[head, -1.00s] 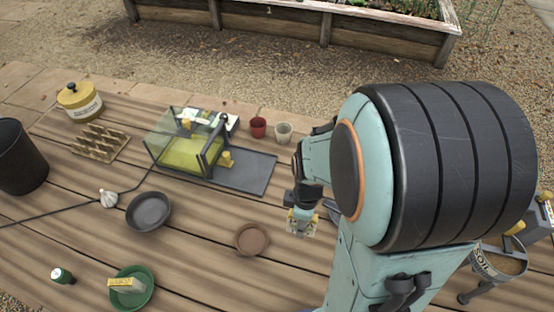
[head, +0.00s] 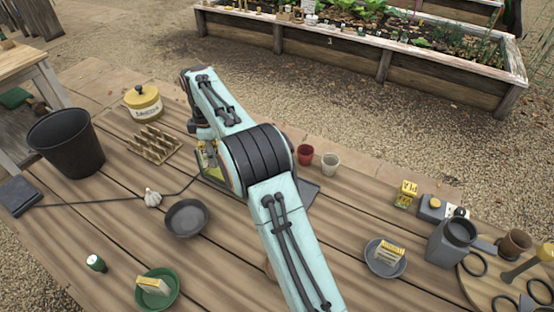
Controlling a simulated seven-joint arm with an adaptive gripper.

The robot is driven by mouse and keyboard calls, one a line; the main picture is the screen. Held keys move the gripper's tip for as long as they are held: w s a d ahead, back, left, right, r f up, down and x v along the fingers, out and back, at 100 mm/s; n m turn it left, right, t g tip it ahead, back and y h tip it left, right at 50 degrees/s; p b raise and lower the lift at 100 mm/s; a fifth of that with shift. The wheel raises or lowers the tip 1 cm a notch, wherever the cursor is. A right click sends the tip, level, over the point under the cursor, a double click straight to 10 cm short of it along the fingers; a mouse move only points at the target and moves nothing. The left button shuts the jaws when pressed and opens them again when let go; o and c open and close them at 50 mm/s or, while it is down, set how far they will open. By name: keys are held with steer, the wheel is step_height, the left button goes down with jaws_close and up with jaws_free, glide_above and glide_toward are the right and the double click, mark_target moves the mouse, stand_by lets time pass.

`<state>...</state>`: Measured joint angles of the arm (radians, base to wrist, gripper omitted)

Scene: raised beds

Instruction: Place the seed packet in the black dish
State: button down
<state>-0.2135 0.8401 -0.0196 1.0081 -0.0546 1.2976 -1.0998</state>
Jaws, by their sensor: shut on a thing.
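My gripper (head: 207,157) is at the far end of my arm, left of the arm's big joint and partly hidden by it. It points down and is shut on the seed packet (head: 210,149), a small pale and yellow thing that barely shows. The black dish (head: 187,218), round and empty, lies on the table nearer the camera, below and slightly left of the gripper in the picture. The gripper is apart from it.
A green dish (head: 172,299) and a grey dish (head: 370,259) each hold a packet-like block. A garlic bulb (head: 153,198), black pot (head: 65,145), peat tray (head: 154,143) and yellow-lidded jar (head: 143,103) stand left. Two small pots (head: 305,155) stand right of my arm.

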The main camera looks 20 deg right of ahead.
steer(key=n, duration=0.2)
glide_above(189, 222)
steer(key=w+d, duration=0.2)
steer(key=d, duration=0.2)
step_height(189, 222, down, 3)
steer(key=s+a+f, duration=0.2)
steer(key=a+f, duration=0.1)
steer(key=a, duration=0.1)
steer(key=shift+n, duration=0.3)
steer(key=shift+f, duration=5.45)
steer(key=c, duration=0.9)
jaws_free()
steer(key=shift+c, duration=0.2)
step_height(189, 222, up, 7)
